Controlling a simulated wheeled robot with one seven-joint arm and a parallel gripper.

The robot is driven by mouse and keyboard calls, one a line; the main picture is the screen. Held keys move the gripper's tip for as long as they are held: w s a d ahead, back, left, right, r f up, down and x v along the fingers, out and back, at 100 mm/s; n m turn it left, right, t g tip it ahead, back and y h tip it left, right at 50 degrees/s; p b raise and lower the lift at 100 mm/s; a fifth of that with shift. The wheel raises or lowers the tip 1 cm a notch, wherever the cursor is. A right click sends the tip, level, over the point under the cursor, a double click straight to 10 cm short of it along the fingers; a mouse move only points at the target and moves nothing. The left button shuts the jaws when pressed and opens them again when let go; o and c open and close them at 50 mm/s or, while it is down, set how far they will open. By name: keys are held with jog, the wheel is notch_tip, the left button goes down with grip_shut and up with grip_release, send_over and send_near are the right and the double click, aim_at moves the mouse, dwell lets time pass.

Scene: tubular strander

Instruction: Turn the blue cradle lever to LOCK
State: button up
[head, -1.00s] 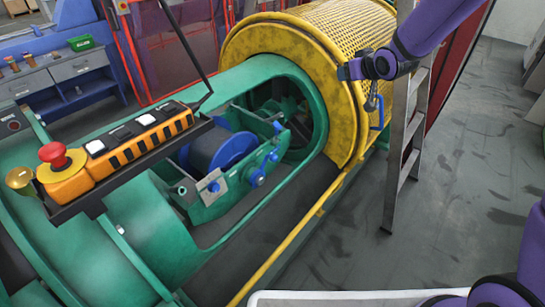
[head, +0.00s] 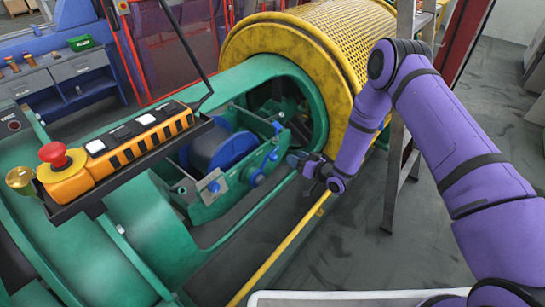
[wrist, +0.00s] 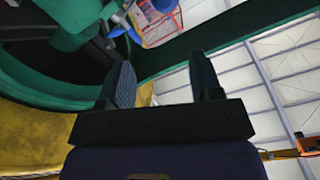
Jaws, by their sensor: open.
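The green cradle (head: 225,192) sits inside the oval opening of the green strander tube and carries a reel with a blue flange. I cannot tell for sure which is the lever, and no LOCK mark is readable. My gripper (head: 299,162) is at the right rim of the opening, right of the knob and apart from it. In the wrist view my gripper (wrist: 163,76) is open and empty, with a blurred blue part (wrist: 120,28) beyond it.
The yellow mesh guard (head: 340,50) stands behind my forearm. A ladder (head: 398,165) is close to its right. A yellow rail (head: 285,245) runs along the tube's near side. A control box with a red button (head: 54,154) overhangs the tube.

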aim_at(277, 158)
jog(key=shift+y, duration=0.5)
jog(key=w+a+f, duration=0.1)
jog(key=a, duration=0.2)
jog(key=w+a+f, duration=0.1)
jog(key=w+a, duration=0.1)
jog(key=a, duration=0.1)
jog(key=w+a+f, duration=0.1)
jog(key=a, duration=0.2)
jog(key=shift+w, duration=0.2)
grip_shut()
